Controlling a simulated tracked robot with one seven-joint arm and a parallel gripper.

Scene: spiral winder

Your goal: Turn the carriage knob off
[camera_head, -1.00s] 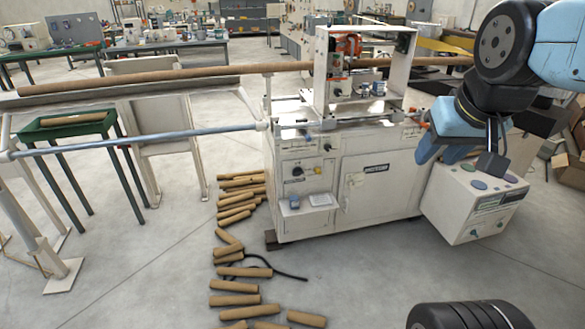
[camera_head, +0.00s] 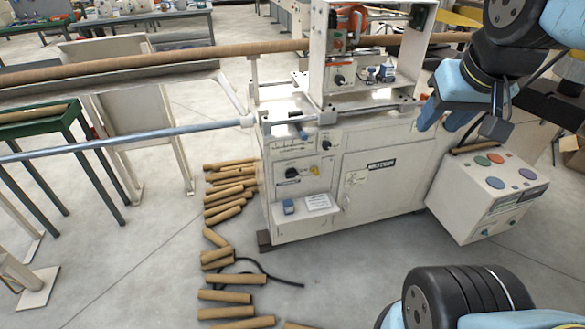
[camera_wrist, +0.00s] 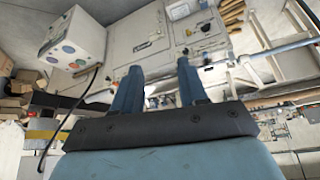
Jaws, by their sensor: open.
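The white winder (camera_head: 385,165) stands in the middle of the head view. Its front panel carries a black knob (camera_head: 326,145), a black switch knob (camera_head: 292,172) and a yellow knob (camera_head: 315,170). Another dark knob (camera_head: 338,79) is on the upper housing, under an orange-red strip. The labels are too small to read, so I cannot tell which one is the carriage knob. My gripper (camera_head: 440,122) is open and empty, pointing down to the right of these knobs and apart from them. Its two blue fingers (camera_wrist: 160,72) are spread in the wrist view, with the winder beyond.
A white control box (camera_head: 487,200) with coloured buttons stands at the right, below my gripper. Cardboard tubes (camera_head: 230,278) and a black cable (camera_head: 285,280) lie on the floor left of the winder. A long bar (camera_head: 130,137) sticks out leftward.

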